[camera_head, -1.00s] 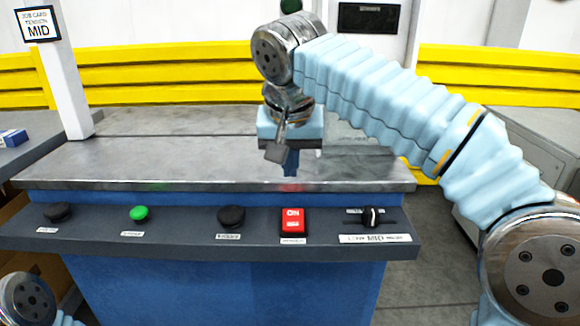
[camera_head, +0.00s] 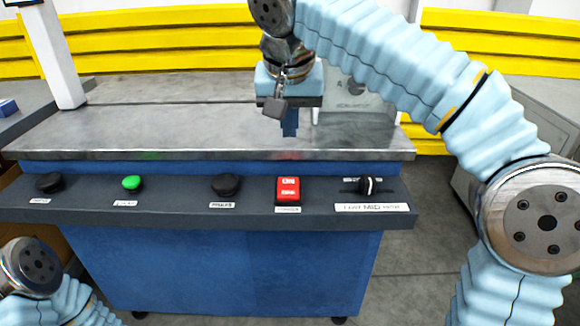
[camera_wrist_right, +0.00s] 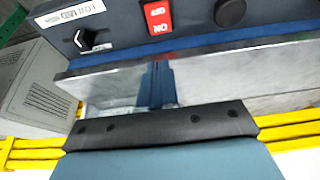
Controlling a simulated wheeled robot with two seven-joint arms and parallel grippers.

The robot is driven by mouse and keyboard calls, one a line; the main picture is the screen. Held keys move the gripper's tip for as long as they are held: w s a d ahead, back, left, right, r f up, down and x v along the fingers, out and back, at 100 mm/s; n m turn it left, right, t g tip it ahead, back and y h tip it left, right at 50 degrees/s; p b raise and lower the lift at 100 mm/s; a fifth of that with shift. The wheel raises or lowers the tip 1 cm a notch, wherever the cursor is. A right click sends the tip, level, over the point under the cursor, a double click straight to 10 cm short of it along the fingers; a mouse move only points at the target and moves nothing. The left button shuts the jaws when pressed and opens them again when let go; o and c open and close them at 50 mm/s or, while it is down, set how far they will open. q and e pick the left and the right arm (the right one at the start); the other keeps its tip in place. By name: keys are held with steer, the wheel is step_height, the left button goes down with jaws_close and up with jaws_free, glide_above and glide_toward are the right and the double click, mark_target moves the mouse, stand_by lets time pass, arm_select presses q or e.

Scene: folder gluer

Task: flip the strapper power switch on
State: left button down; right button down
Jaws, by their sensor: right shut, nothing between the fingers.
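The strapper power switch (camera_head: 287,190) is a red rocker marked ON and OFF on the dark front panel, right of centre. It also shows in the right wrist view (camera_wrist_right: 157,16) near the top. Which side of the rocker is pressed in cannot be told. My right gripper (camera_head: 290,130) points down above the metal tabletop, behind and above the switch, apart from it. Its blue fingers are shut and empty; they also show in the right wrist view (camera_wrist_right: 156,85). My left arm shows at the lower left, but its gripper is out of view.
On the panel (camera_head: 180,212) are a black knob (camera_head: 50,183), a green button (camera_head: 132,183), another black knob (camera_head: 226,185) and a selector (camera_head: 368,185) labelled MID. A white post (camera_head: 60,60) stands at the left. The tabletop (camera_head: 120,130) is mostly clear.

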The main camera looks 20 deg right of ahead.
steer(key=b, duration=0.2)
glide_toward(290, 187)
steer(key=w+f, duration=0.2)
steer(key=w+d+f, duration=0.1)
steer(key=f, duration=0.1)
steer(key=shift+w+f, duration=0.25)
steer(key=shift+w, duration=0.1)
steer(key=shift+w+d+f, duration=0.1)
steer(key=shift+f, duration=0.6)
steer(key=shift+w+f, duration=0.15)
steer(key=shift+f, duration=0.1)
steer(key=shift+f+b, duration=0.1)
steer(key=shift+b, duration=0.25)
steer(key=shift+s+a, duration=0.25)
steer(key=shift+s, duration=0.6)
